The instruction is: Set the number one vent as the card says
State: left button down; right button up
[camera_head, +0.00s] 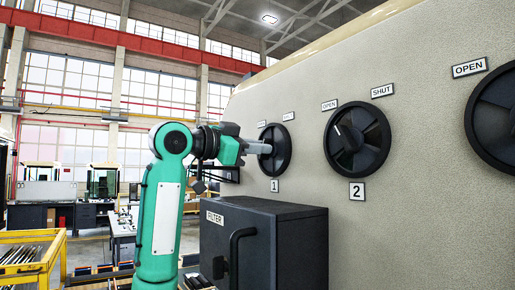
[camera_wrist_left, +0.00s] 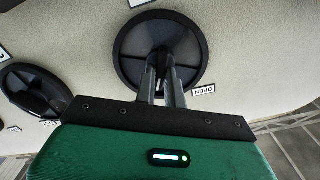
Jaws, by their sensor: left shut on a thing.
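The number one vent (camera_head: 281,147) is a round black dial on the beige panel, above a label reading 1 (camera_head: 275,185). My left gripper (camera_head: 266,149) reaches it from the left and is shut on its middle bar. In the left wrist view the vent (camera_wrist_left: 131,45) fills the upper middle, with both fingers of the gripper (camera_wrist_left: 161,84) at its centre. An OPEN label (camera_wrist_left: 203,90) shows beside its rim there. The gripper hides part of the vent face, so its pointer setting is unclear. The card is not seen. My right gripper is not in view.
The number two vent (camera_head: 357,139) sits to the right, with OPEN and SHUT labels above it. Another vent (camera_head: 497,115) is at the right edge. A dark FILTER box (camera_head: 300,245) with a handle juts out below vent one. A yellow trolley frame (camera_head: 32,262) stands lower left.

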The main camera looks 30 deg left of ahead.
pick_arm(q)
jog(key=n+b, duration=0.1)
jog(key=n, duration=0.4)
jog(key=n+b, duration=0.1)
jog(key=n, duration=0.5)
jog(key=shift+w+a+b, duration=0.1)
jog(key=shift+a+b, duration=0.1)
jog(key=shift+b, duration=0.2)
dwell(0.3)
jog(key=c, duration=1.5)
grip_release()
jog(key=shift+a, duration=0.1)
